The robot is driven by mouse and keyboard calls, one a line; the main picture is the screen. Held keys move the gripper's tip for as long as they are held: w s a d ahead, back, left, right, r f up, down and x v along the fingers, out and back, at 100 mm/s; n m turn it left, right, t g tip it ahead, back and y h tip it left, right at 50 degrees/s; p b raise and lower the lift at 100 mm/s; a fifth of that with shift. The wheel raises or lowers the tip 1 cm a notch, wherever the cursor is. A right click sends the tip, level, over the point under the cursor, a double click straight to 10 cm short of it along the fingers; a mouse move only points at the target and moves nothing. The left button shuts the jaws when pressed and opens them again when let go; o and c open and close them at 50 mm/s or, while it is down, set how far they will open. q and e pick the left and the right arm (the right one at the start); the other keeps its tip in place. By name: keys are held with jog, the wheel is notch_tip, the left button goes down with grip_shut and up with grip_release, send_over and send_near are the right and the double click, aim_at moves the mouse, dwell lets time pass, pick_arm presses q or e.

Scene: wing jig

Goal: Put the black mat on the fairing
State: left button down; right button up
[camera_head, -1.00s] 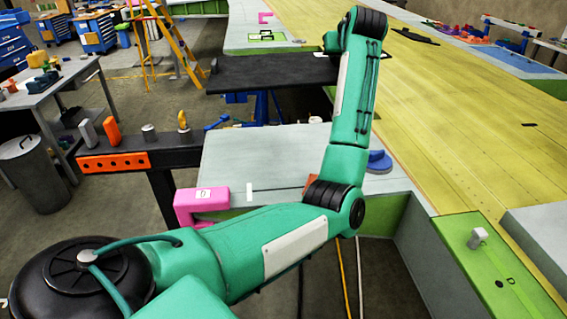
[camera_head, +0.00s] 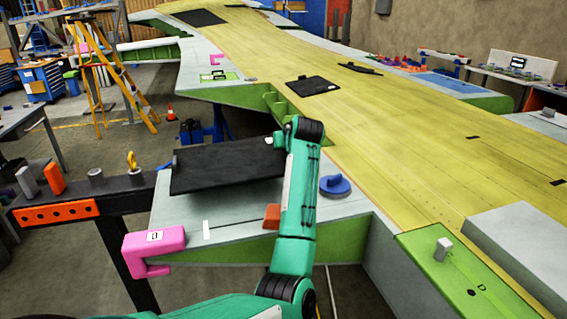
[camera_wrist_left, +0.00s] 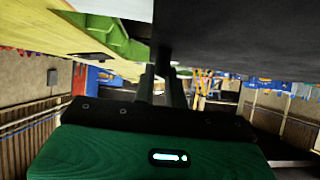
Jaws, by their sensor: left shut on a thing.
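The black mat (camera_head: 226,170) is a flat dark sheet, held roughly level above the light grey panel with a green side (camera_head: 270,220), which looks like the fairing. My left gripper is shut on the mat's right edge; in the head view my arm hides its fingers. In the left wrist view the fingers (camera_wrist_left: 163,88) meet the mat (camera_wrist_left: 245,35), which fills the upper right. I cannot tell how far the mat is above the panel. My right gripper is not in view.
On the grey panel are a pink clamp (camera_head: 154,250), an orange block (camera_head: 272,216) and a blue round-handled thing (camera_head: 335,185). A dark stand with an orange bar (camera_head: 56,213) is at left. The yellow wing surface (camera_head: 400,130) stretches right, with black plates (camera_head: 313,86) on it.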

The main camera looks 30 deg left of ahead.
pick_arm(q)
notch_tip(320, 180, down, 8)
jog(key=shift+r+p, duration=0.1)
jog(key=shift+p, duration=0.6)
jog(key=c, duration=1.5)
grip_release()
jog(key=shift+o, duration=0.2)
jog(key=shift+d, duration=0.1)
jog(key=shift+s+d+r, duration=0.1)
jog(key=shift+s+d, duration=0.05)
jog(key=shift+s, duration=0.05)
jog(key=b+v, duration=0.2)
jog(key=v, duration=0.8)
jog(key=shift+s+d, duration=0.1)
jog(key=shift+d, duration=0.05)
jog(key=shift+s+d+r+b, duration=0.3)
jog(key=shift+s+r, duration=0.05)
